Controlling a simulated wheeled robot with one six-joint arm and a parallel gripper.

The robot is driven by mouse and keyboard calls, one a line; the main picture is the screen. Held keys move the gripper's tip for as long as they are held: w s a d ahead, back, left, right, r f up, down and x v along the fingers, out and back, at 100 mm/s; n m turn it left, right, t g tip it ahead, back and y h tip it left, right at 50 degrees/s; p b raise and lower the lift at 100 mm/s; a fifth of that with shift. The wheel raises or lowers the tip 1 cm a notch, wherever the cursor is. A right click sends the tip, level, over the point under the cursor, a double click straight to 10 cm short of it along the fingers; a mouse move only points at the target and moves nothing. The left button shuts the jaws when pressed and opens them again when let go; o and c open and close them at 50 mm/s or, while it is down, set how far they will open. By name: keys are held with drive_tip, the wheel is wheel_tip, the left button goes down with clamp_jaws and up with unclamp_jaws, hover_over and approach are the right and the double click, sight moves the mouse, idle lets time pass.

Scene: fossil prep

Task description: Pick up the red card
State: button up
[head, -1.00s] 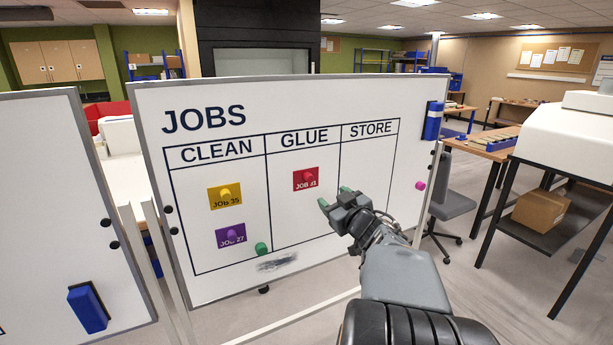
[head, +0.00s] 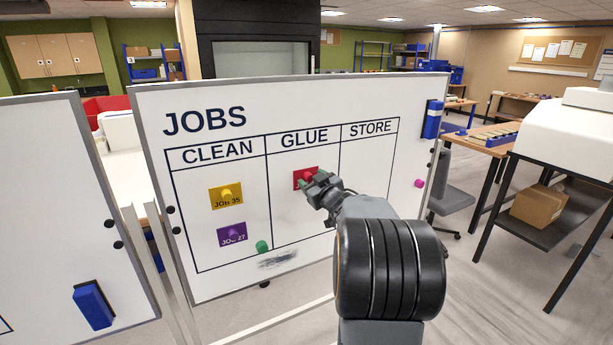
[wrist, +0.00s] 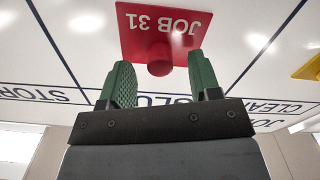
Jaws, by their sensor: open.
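The red card (head: 299,177) is on the whiteboard in the GLUE column, partly hidden behind my gripper in the head view. In the wrist view the red card (wrist: 183,24) shows upside down, reads "JOB 31" and has a round red magnet (wrist: 160,58) on it. My gripper (head: 312,184) is in front of the card's lower part. In the wrist view my gripper's green fingers (wrist: 160,80) are apart, with the magnet between and just beyond their tips. The jaws hold nothing.
On the whiteboard (head: 300,110), a yellow card (head: 217,198) and a purple card (head: 229,231) sit in the CLEAN column. A green magnet (head: 262,246) is below them. A pink magnet (head: 419,183) and a blue holder (head: 432,120) are at the right edge. The STORE column is empty.

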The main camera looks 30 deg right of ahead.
sight(306, 152)
drive_tip(key=shift+w+d, duration=0.1)
drive_tip(key=shift+w, duration=0.7)
drive_tip(key=c, duration=1)
drive_tip(key=shift+s+r, duration=0.1)
drive_tip(key=shift+r, duration=0.05)
wheel_tip(306, 152, up, 7)
drive_tip(key=shift+s, duration=0.15)
drive_tip(key=s+a+b, duration=0.1)
drive_tip(key=s+a, duration=0.1)
drive_tip(key=s, duration=1.7)
drive_tip(key=shift+s+a+b, duration=0.2)
drive_tip(key=shift+a+b, duration=0.15)
drive_tip(key=shift+a, duration=0.05)
